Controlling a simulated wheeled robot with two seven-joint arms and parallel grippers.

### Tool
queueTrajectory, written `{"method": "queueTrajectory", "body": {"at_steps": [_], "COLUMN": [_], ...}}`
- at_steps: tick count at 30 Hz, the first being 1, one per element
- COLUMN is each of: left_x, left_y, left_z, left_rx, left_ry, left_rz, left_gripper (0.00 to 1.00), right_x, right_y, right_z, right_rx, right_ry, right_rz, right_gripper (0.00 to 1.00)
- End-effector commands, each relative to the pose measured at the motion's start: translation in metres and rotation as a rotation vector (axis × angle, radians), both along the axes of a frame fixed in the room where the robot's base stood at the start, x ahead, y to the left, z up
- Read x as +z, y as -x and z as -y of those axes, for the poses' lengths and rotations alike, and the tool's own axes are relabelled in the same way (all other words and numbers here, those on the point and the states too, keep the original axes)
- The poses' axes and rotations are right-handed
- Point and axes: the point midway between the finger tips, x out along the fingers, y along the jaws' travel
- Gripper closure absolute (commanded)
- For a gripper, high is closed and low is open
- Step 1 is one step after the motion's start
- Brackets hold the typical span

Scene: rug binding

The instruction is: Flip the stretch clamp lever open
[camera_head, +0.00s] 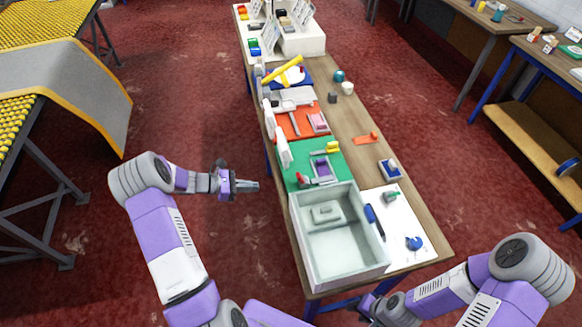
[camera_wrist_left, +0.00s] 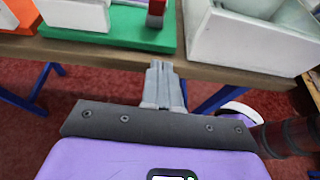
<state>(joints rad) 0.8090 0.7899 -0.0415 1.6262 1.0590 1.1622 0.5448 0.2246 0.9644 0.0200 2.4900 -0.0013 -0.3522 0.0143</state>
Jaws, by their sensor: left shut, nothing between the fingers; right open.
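A green board (camera_head: 335,163) on the bench carries a purple block (camera_head: 321,168), a yellow piece (camera_head: 333,147) and a small red-tipped part (camera_head: 302,179) at its near left corner. The red tip (camera_wrist_left: 156,10) also shows at the top of the left wrist view, on the green board's edge (camera_wrist_left: 110,22). I cannot tell for sure which part is the stretch clamp lever, or its position. My left gripper (camera_head: 257,186) is shut and empty, left of the bench and apart from the green board; its closed fingers (camera_wrist_left: 160,68) point at the bench edge. My right gripper (camera_head: 368,306) is at the bench's near end, open, partly hidden.
A grey open box (camera_head: 348,273) stands at the near end of the bench (camera_head: 353,118), beside a white sheet (camera_head: 397,207) with small tools. An orange board (camera_head: 290,118) with white uprights lies beyond the green one. Floor left of the bench is clear around my left gripper.

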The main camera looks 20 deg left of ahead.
Motion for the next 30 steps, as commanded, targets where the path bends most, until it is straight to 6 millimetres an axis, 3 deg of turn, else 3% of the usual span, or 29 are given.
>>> {"method": "queueTrajectory", "body": {"at_steps": [4,16,30], "left_x": [0.014,0.012,-0.019], "left_y": [-0.004,-0.007,-0.057], "left_z": [-0.013,-0.008,0.060], "left_rx": [0.035,0.031,0.028], "left_ry": [0.038,0.038,0.040], "left_rz": [0.025,0.026,0.024], "left_gripper": [1.00,1.00,1.00], "right_x": [0.001,0.001,0.002], "right_y": [0.001,0.001,0.000], "right_z": [0.000,0.000,0.000], "right_rx": [-0.001,-0.001,0.000], "right_ry": [0.000,0.000,0.000], "right_rz": [-0.001,-0.001,-0.001], "right_gripper": [0.57,0.57,0.57]}}
